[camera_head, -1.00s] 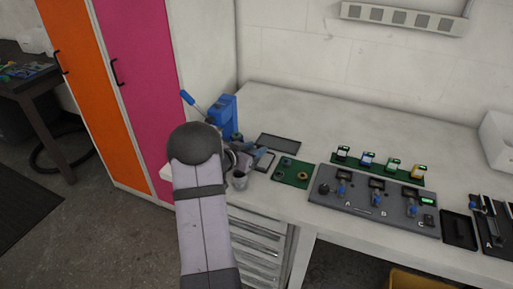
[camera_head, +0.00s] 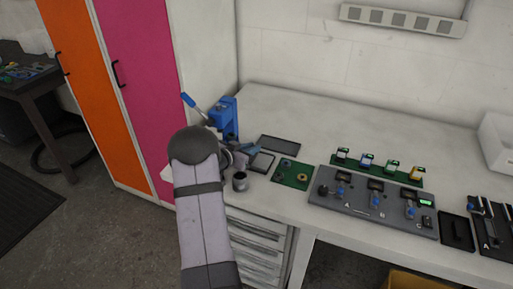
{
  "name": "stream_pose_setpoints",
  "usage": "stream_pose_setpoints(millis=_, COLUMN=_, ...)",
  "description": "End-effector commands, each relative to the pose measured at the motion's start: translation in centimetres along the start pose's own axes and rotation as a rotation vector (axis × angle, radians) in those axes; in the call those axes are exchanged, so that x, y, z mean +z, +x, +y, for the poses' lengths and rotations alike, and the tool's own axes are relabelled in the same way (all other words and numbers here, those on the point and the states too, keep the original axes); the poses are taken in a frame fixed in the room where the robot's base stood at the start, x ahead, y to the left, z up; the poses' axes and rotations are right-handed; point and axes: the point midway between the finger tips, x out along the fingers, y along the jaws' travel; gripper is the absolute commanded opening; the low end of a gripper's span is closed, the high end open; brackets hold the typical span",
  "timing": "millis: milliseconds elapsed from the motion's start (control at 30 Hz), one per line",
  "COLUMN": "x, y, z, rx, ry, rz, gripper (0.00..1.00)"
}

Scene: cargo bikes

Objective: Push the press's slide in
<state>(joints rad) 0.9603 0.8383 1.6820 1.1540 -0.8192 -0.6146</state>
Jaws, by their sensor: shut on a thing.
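The blue press (camera_head: 226,116), with a raised blue lever handle (camera_head: 188,99), stands upright at the left end of the white bench. My arm reaches in from below, and its dark rounded joint covers the lower front of the press. My gripper (camera_head: 241,155) shows only in part, just right of this joint and at the foot of the press. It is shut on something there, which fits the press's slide. My arm hides the slide itself, so I cannot tell how far out it stands.
A small dark cup (camera_head: 240,182) stands close below my gripper. A black tray (camera_head: 279,143), a flat grey-faced piece (camera_head: 262,162) and a green board (camera_head: 293,174) lie to the right. A grey fixture panel (camera_head: 372,207) stands further right. The bench behind is clear.

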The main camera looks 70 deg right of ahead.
Motion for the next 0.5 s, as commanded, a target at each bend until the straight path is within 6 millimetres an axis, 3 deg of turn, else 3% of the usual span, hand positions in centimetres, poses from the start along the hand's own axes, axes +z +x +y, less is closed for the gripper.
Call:
stream_pose_setpoints(millis=33, x=-0.4, y=-0.5, z=-1.3, rx=-0.006, ry=-0.002, rz=0.001, gripper=0.0)
stream_pose_setpoints(millis=200, x=0.0, y=-0.9, z=-4.0, rx=-0.005, ry=-0.001, rz=0.001, gripper=0.0)
stream_pose_setpoints(millis=500, x=0.2, y=-1.0, z=-4.9, rx=-0.006, ry=0.0, rz=0.002, gripper=0.0)
